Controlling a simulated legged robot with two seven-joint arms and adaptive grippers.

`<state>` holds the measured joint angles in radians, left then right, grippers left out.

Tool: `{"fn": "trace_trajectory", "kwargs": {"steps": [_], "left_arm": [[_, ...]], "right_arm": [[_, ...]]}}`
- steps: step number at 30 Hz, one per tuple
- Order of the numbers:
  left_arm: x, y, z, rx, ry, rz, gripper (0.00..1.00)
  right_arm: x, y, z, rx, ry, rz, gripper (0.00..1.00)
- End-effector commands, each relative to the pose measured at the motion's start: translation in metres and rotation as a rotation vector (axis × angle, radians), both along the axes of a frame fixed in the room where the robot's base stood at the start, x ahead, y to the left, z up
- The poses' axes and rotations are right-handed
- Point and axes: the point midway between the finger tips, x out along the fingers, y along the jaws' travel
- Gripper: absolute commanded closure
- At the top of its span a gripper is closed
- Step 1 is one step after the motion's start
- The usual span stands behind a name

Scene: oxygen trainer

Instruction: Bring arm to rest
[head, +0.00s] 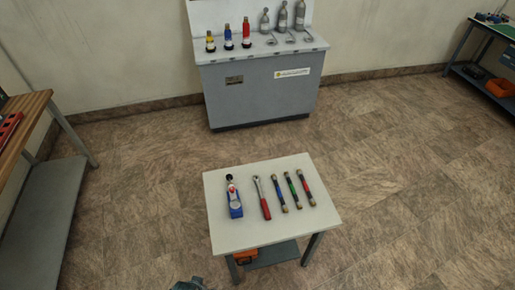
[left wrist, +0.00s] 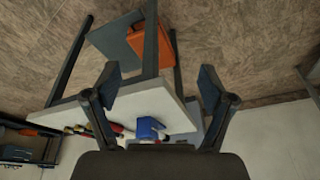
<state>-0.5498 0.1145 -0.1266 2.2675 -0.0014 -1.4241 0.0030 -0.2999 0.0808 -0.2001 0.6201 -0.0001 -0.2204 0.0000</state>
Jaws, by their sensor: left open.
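My left gripper (left wrist: 158,86) shows in the left wrist view with its two dark fingers spread wide and nothing between them. Behind it, apart from the fingers, is the small white table (left wrist: 150,112), which appears upside down. A small grey-blue part at the bottom edge of the head view may be mine. In the head view the table (head: 256,228) carries a blue and white tool (head: 234,200), a red-handled ratchet (head: 262,198) and three dark rods with coloured bands (head: 291,190). My right gripper is in neither view.
A grey trainer cabinet (head: 262,92) with coloured and grey fittings stands at the back wall. A wooden bench (head: 22,125) is at left, a dark shelf unit (head: 470,75) at far right. An orange box (head: 246,257) sits under the table. Floor around the table is clear.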

Motion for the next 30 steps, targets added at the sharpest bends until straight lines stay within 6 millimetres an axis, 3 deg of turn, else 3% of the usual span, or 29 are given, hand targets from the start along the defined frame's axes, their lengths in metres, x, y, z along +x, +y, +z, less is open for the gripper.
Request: {"fn": "trace_trajectory", "kwargs": {"steps": [8,11,15,18,21,24,30], "left_arm": [[-0.004,-0.002,-0.115,0.003,0.050,-0.012,0.17],[-0.018,0.000,-0.173,0.005,0.076,-0.015,0.17],[-0.059,0.005,-0.260,0.009,0.116,-0.024,0.17],[-0.100,0.012,-0.310,0.012,0.144,-0.031,0.17],[-0.140,0.019,-0.345,0.016,0.166,-0.037,0.17],[-0.174,0.025,-0.365,0.018,0.182,-0.040,0.17],[-0.205,0.032,-0.378,0.021,0.193,-0.045,0.17]], "right_arm": [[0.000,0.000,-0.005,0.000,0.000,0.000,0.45],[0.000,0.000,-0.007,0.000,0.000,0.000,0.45],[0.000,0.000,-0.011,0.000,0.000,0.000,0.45],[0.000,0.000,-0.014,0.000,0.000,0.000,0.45],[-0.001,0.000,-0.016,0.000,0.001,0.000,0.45],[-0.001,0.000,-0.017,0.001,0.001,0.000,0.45],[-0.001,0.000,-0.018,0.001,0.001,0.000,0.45]]}}
